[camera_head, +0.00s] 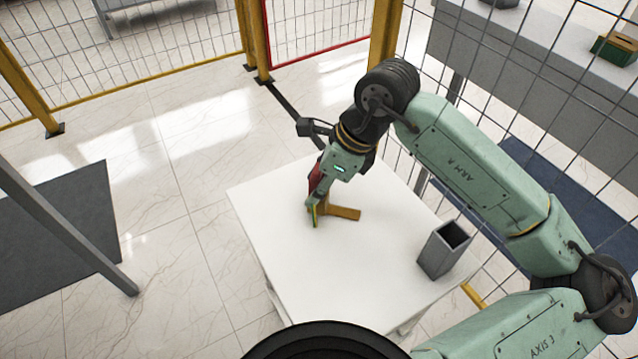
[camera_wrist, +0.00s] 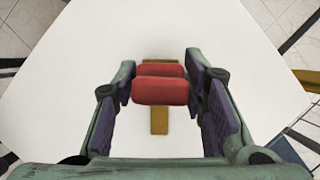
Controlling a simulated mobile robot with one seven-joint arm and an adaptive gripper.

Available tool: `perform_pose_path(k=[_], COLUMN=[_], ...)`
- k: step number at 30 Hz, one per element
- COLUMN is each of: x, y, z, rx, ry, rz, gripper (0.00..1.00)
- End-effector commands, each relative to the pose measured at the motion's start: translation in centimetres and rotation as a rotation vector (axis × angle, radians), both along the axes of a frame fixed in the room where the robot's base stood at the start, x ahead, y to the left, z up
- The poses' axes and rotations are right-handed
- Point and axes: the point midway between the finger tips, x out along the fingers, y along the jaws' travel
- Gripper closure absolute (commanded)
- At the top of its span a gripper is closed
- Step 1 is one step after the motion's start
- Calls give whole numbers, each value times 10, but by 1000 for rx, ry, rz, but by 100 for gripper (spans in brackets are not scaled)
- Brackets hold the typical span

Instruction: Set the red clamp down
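The red clamp (camera_wrist: 160,90) sits between the two fingers of my gripper (camera_wrist: 160,88) in the wrist view, with a pad against each side. In the head view, part of the red clamp (camera_head: 316,178) shows beside my gripper (camera_head: 315,210), which points down low over the white table (camera_head: 290,270). An ochre piece (camera_head: 345,213) is at the fingertips, with a flat bar on or just above the table. It also shows beneath the red clamp in the wrist view (camera_wrist: 159,122). Whether the two are joined, and the clamp's lower end, are hidden.
A grey open-topped box (camera_head: 438,255) stands at the table's right side. Free tabletop lies in front of and left of my gripper. A wire fence with yellow posts (camera_head: 255,40) runs behind, and a grey bench (camera_head: 540,75) is beyond it at right.

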Motion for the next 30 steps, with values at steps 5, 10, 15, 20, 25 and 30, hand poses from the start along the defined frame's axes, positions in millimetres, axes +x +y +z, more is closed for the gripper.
perform_pose_path(k=[5, 10, 15, 20, 25, 30], x=[0, 0, 0, 0, -4, -7], y=[0, 0, 0, -9, -23, -35], z=[0, 0, 5, 23, 59, 90], rx=[0, 0, 0, -2, -3, -2], ry=[0, 0, 0, -4, -3, -3], rz=[0, 0, 0, -3, -2, -1], gripper=[50, 50, 50, 50, 50, 50])
